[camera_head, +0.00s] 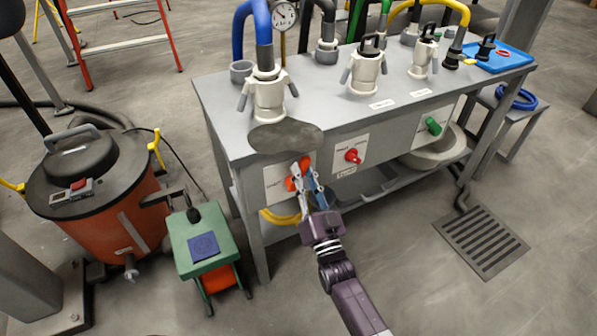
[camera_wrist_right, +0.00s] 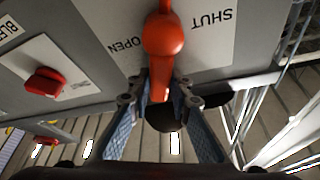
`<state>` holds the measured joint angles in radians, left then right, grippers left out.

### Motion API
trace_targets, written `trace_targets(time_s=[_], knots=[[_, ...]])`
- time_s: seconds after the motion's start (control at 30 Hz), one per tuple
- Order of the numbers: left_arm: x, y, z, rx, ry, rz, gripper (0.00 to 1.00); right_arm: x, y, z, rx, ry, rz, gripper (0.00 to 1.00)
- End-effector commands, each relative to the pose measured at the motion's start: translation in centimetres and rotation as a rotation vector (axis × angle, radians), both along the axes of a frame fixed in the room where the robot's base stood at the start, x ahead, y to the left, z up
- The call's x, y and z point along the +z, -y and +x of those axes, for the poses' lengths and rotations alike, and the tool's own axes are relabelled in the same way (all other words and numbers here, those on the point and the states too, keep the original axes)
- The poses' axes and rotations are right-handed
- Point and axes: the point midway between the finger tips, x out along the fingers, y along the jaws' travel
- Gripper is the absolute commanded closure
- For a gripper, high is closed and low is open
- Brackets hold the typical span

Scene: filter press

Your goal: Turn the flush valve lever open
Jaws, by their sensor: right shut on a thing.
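The orange flush valve lever (camera_head: 294,184) is on a white label plate on the front of the grey bench. In the right wrist view, the lever (camera_wrist_right: 163,40) points down the picture from its round hub. The words SHUT (camera_wrist_right: 210,17) and OPEN (camera_wrist_right: 124,45) appear upside down, right and left of it. My right gripper (camera_head: 308,180) reaches up to the lever from below. Its fingers (camera_wrist_right: 160,95) are shut on the lever's end, one on each side. My left gripper is not in view.
A red knob (camera_head: 353,156) and a green knob (camera_head: 434,126) are further right on the bench front. A dark grey patch (camera_head: 286,136) lies over the bench edge above the lever. An orange drum vacuum (camera_head: 110,215) and a green stool (camera_head: 205,240) stand left.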

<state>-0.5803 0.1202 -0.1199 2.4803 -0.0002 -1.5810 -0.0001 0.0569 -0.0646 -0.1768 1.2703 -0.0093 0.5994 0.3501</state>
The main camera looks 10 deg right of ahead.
Motion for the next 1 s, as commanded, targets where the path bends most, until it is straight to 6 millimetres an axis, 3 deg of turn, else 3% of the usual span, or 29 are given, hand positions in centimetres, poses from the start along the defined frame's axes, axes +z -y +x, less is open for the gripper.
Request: trace_targets(time_s=[0.03,0.2,0.5,1.0], knots=[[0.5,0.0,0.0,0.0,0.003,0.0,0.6,-0.1,0.2,0.0,-0.001,-0.019,0.042,1.0],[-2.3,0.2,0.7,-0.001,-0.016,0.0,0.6,-0.5,0.8,0.2,-0.001,-0.062,0.177,1.0],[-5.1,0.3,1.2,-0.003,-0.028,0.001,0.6,-1.1,1.5,0.4,-0.002,-0.115,0.34,1.0],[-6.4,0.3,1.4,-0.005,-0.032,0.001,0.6,-1.5,1.8,0.5,-0.001,-0.14,0.411,1.0]])
